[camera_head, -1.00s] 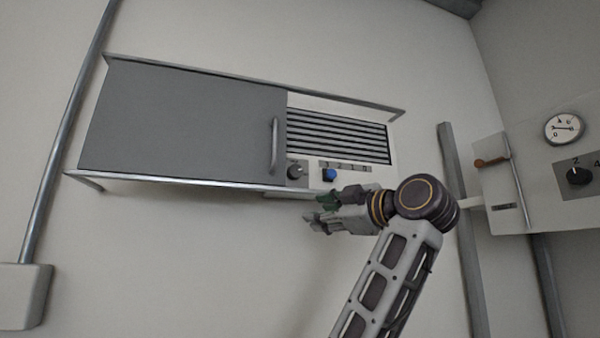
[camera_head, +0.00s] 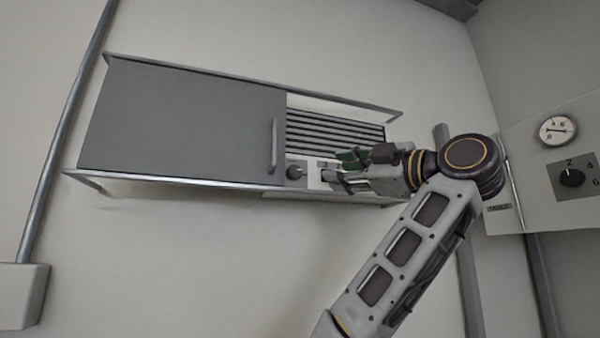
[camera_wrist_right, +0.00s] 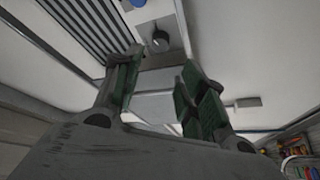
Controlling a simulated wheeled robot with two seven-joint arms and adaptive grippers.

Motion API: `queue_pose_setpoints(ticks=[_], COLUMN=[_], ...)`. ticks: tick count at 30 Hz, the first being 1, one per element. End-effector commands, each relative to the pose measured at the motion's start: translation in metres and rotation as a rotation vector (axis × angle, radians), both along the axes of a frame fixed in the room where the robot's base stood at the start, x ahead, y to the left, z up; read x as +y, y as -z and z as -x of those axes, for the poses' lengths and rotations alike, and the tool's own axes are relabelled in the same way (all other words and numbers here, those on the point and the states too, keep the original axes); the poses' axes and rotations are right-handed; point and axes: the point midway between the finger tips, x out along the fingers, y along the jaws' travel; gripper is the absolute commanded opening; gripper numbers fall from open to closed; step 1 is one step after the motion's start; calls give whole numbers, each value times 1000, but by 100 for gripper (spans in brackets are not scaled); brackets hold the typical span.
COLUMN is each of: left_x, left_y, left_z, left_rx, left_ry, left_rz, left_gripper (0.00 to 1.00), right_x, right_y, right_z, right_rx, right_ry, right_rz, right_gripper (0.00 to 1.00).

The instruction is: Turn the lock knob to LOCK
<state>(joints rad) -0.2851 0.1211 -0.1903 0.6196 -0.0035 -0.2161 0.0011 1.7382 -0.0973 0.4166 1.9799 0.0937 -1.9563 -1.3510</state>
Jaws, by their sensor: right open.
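The lock knob is most likely the dark round knob (camera_head: 296,172) on a grey plate just right of the cabinet door in the head view; its lettering is too small to read. The knob also shows in the right wrist view (camera_wrist_right: 160,41), just beyond the gap between the fingers. My right gripper (camera_head: 336,167) is open and empty, a little to the right of the knob and apart from it. Its green-padded fingers (camera_wrist_right: 160,70) show in the wrist view. My left gripper is out of view.
The grey door (camera_head: 185,120) with its vertical handle (camera_head: 273,146) is left of the knob. A vent grille (camera_head: 335,132) is above the gripper. A blue button (camera_wrist_right: 138,3) is near the knob. A gauge (camera_head: 558,130) and another dial (camera_head: 571,177) are at the right.

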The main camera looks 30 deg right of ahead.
Motion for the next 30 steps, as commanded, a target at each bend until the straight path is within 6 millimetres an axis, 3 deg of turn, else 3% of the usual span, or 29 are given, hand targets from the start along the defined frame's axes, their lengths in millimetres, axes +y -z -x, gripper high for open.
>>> queue_pose_setpoints(ticks=[8, 30], left_x=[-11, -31], left_y=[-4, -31], left_z=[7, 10], left_rx=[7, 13], left_ry=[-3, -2], left_rz=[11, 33], left_gripper=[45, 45], right_x=[3, 19], right_y=[-4, -25], right_z=[-17, -108], right_rx=[2, 2], right_ry=[-3, -3], right_rz=[0, 0], right_gripper=[41, 41])
